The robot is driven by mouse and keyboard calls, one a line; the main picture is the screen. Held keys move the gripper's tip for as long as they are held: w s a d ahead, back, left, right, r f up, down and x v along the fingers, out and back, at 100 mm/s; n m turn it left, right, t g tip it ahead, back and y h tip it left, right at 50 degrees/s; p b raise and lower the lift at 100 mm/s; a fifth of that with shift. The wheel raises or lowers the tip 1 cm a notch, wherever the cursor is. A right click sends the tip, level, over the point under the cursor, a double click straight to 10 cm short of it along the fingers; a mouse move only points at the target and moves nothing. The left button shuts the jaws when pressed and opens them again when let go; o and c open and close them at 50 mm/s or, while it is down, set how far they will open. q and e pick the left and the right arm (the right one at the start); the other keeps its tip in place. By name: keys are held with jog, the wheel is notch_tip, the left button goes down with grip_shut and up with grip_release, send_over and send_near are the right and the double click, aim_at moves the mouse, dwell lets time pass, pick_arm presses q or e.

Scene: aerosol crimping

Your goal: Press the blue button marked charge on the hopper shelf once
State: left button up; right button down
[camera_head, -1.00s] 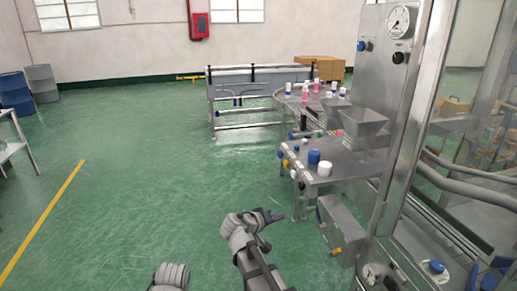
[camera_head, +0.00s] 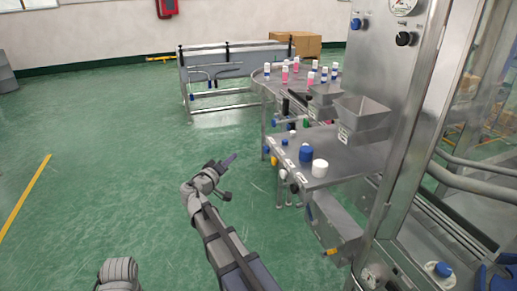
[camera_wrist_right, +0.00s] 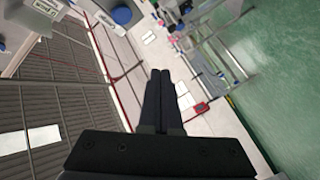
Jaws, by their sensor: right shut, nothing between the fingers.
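The steel hopper shelf (camera_head: 345,160) is right of centre in the head view. Several small coloured knobs or buttons line its left edge, among them a blue one (camera_head: 267,150). Their labels are too small to read, so I cannot tell which is marked charge. A larger blue cap-like piece (camera_head: 306,153) and a white one (camera_head: 320,168) stand on top. My right gripper (camera_head: 233,158) is shut and empty, over the floor to the left of the shelf and apart from it. Its closed fingers (camera_wrist_right: 165,75) also show in the right wrist view. My left gripper is out of view.
Two steel hoppers (camera_head: 362,113) stand at the shelf's back. Behind is a round table (camera_head: 268,82) with pink, white and blue cans. A steel cabinet with a gauge (camera_head: 403,5) rises at the right. The green floor left of the shelf is free.

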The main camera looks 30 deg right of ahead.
jog(key=s+d, duration=0.2)
jog(key=d, duration=0.6)
jog(key=shift+d, duration=0.3)
jog(key=shift+s+d, duration=0.15)
jog(key=shift+d, duration=0.05)
dwell(2.1)
jog(key=shift+d, duration=0.2)
jog(key=shift+s+d, duration=0.2)
jog(key=shift+d, duration=0.35)
dwell(2.1)
jog(key=shift+w+a, duration=0.25)
jog(key=shift+a, duration=0.7)
jog(key=shift+w+a, duration=0.2)
jog(key=shift+a, duration=0.6)
jog(key=shift+w+a, duration=0.2)
jog(key=shift+a, duration=0.65)
jog(key=shift+w+a, duration=0.2)
jog(key=shift+a, duration=0.6)
